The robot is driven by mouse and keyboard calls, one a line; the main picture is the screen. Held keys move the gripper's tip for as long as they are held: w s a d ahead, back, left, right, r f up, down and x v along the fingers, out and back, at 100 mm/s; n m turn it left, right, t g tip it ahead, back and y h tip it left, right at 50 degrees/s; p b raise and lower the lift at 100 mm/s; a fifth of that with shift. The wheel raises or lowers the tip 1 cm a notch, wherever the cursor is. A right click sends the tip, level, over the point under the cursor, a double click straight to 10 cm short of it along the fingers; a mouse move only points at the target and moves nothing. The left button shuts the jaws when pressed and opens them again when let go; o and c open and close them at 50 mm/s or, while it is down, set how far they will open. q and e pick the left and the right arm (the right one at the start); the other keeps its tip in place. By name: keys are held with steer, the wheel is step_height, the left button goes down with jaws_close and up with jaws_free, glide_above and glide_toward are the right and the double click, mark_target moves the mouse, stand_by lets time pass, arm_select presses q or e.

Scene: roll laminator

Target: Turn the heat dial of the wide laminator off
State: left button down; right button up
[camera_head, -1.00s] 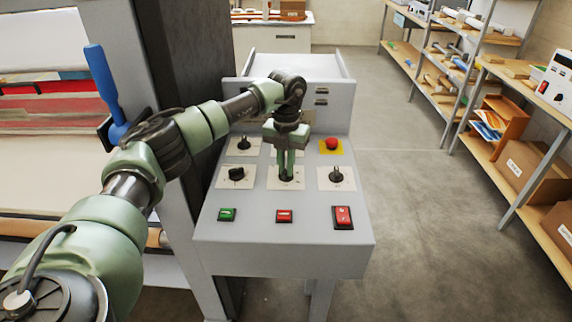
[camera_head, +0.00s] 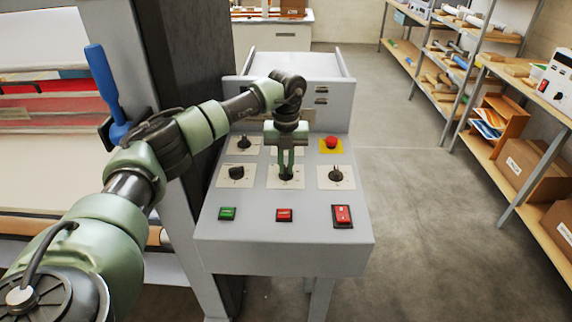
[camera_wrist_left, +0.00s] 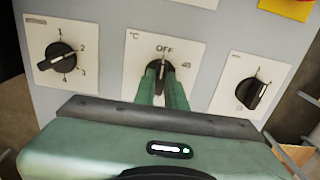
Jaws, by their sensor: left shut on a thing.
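The wide laminator's heat dial (camera_wrist_left: 162,69) is a black knob on a white plate marked °C and OFF in the left wrist view. Its top end appears to point up at or near OFF, but the fingers hide part of it. My left gripper (camera_head: 286,172) reaches down to the middle plate of the grey control panel (camera_head: 285,243). Its green fingers (camera_wrist_left: 161,88) are shut on the dial, one on each side. My right gripper is not in view.
A numbered dial (camera_head: 236,172) and another dial (camera_head: 336,174) flank the held one. A red emergency button (camera_head: 331,143) is behind. Green (camera_head: 227,213), red (camera_head: 284,215) and rocker (camera_head: 342,215) switches line the front. A blue lever (camera_head: 105,85) stands left.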

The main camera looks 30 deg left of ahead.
mark_target(287, 168)
arm_select(q)
steer(key=c, duration=1.5)
jaws_free()
steer(key=shift+o, duration=0.2)
step_height(287, 168, up, 7)
steer(key=shift+w+f+b, duration=0.1)
steer(key=shift+f+b, duration=0.1)
steer(key=shift+b, duration=0.85)
steer(key=shift+r, duration=0.6)
